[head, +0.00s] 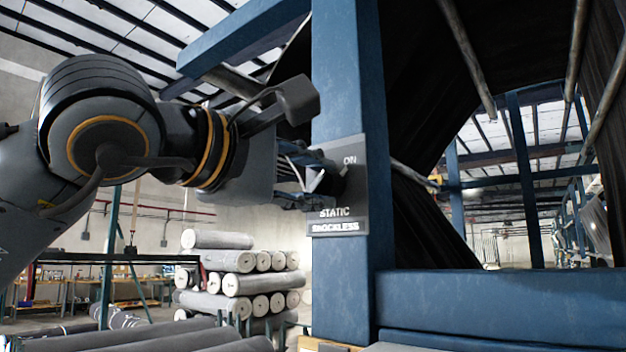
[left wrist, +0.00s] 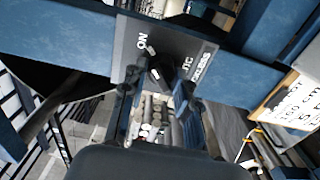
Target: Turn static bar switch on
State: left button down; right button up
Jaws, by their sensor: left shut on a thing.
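The static bar switch is a grey panel (head: 352,212) on a blue upright post, lettered "ON", "STATIC" and "SHOCKLESS". Its dark knob (left wrist: 157,73) shows in the left wrist view, near the "ON" lettering, between the fingertips. My left gripper (head: 325,180) reaches in from the left and is shut on the knob; it also shows in the left wrist view (left wrist: 158,88). In the head view the fingers and shadow hide most of the knob, and its exact angle is hard to tell. My right gripper is not in view.
The blue post (head: 346,80) and a blue horizontal beam (head: 500,305) frame the machine. Dark sheeting (head: 420,225) hangs to the right of the post. Grey rolls (head: 255,283) are stacked behind, at the lower left. A lettered sign (left wrist: 295,108) is at the right in the wrist view.

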pick_arm(q)
jog(key=c, duration=1)
grip_release()
jog(key=v, duration=1.2)
jog(key=shift+d, duration=0.1)
jog(key=shift+f, duration=0.1)
